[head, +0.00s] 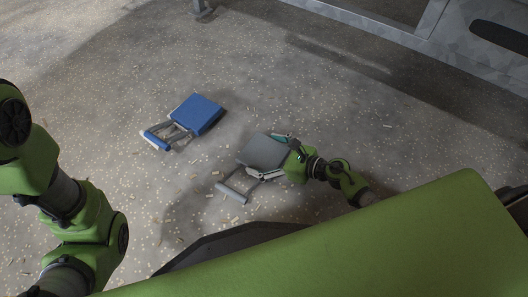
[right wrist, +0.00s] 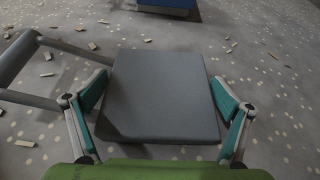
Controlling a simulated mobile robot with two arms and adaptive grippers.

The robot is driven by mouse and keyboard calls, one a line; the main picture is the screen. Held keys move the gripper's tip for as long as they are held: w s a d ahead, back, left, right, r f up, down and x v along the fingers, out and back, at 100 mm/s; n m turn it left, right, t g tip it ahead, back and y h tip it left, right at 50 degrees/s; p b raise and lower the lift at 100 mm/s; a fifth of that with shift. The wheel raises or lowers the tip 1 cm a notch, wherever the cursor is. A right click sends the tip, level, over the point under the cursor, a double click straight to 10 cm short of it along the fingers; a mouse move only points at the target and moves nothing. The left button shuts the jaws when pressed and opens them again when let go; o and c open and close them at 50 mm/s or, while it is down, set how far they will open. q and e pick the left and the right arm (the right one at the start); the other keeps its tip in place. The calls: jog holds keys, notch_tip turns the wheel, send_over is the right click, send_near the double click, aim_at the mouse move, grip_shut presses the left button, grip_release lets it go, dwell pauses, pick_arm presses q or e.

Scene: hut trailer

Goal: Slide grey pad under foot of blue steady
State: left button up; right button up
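A flat grey pad (head: 264,152) lies on the floor near the middle of the head view. A grey frame with a crossbar (head: 232,192) shows beside it. The pad also fills the middle of the right wrist view (right wrist: 160,95). My right gripper (head: 270,155) is spread wide, its teal fingers on either side of the pad; I cannot tell whether they touch it. The blue steady (head: 199,114) lies farther back and left, with a metal frame and a blue bar (head: 156,141). A blue thing (right wrist: 168,5) shows at the wrist view's top. My left gripper is out of view.
Wood chips are scattered over the grey floor (head: 110,85). A patterned metal structure (head: 455,60) stands at the upper right, and a metal post foot (head: 201,8) shows at the top. The floor between the pad and the blue steady is clear except for chips.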

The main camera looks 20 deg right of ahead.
aim_at(277, 160)
jog(key=shift+r, duration=0.1)
jog(key=shift+s+d+r, duration=0.15)
jog(key=p+v, duration=0.4)
jog(key=v, duration=0.1)
jog(key=shift+r, duration=0.3)
jog(key=p+v, duration=0.2)
jog(key=v, duration=0.5)
jog(key=shift+s+f, duration=0.1)
jog(key=shift+s, duration=0.15)
jog(key=shift+s+d+p, duration=0.25)
jog(key=shift+d+p, duration=0.05)
jog(key=shift+p, duration=0.05)
